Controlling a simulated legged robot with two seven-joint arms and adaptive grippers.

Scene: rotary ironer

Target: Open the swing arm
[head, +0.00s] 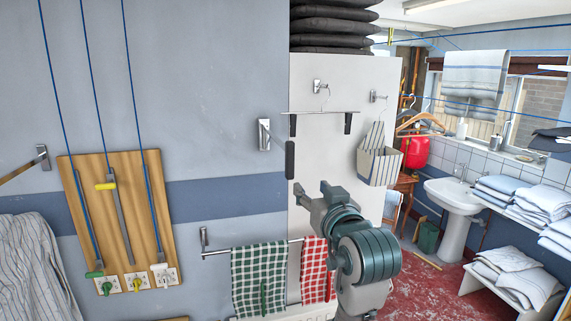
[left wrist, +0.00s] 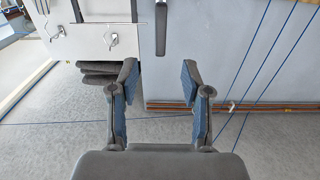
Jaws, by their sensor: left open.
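A dark upright grip (head: 290,160) hangs beside a metal wall bracket (head: 264,134) at the left edge of the white panel; it looks like the folded swing arm. The dark grip also shows in the left wrist view (left wrist: 161,24), at the top middle, beyond my fingertips and apart from them. My left gripper (left wrist: 158,75) is open and empty, its two blue-padded fingers spread. In the head view my left gripper (head: 318,203) is below and to the right of the grip, partly hidden by my arm. My right gripper is not in view.
A wall rail below carries a green checked towel (head: 259,280) and a red checked towel (head: 315,270). The white panel (head: 335,90) holds hooks, a clip hanger and a striped bag (head: 378,158). A wooden board (head: 118,215) with cords is at left. Blue lines cross the left wrist view.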

